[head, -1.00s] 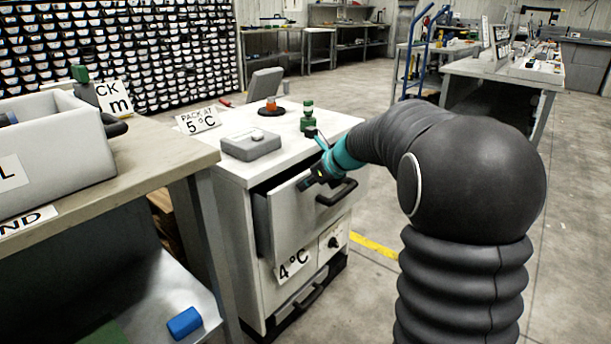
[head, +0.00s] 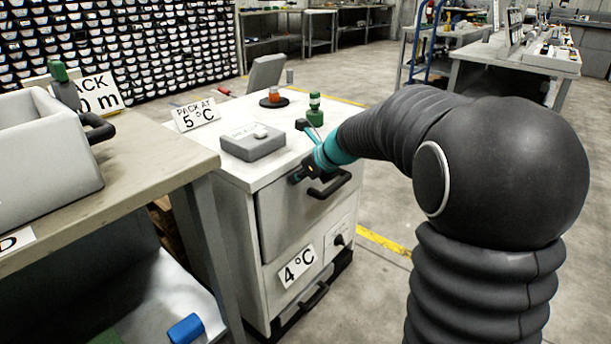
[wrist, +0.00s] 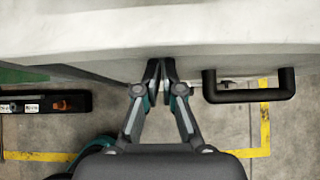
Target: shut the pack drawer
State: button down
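The pack drawer (head: 300,218) is the upper drawer of a white cabinet (head: 238,178). Its front looks flush, or nearly so, with the cabinet, and its inside is hidden. Its black bar handle (head: 328,187) also shows in the wrist view (wrist: 250,92), right of my fingers. My gripper (head: 296,177) is at the upper part of the drawer front, left of the handle. In the wrist view my gripper (wrist: 160,68) has its fingertips together with nothing seen between them, close against the pale front. I cannot tell whether they touch it.
A lower drawer carries a "4°C" label (head: 297,266). A workbench (head: 150,160) stands close on the left.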

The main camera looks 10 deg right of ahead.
jog(key=shift+s+a, duration=0.15)
jog(key=shift+a, duration=0.15)
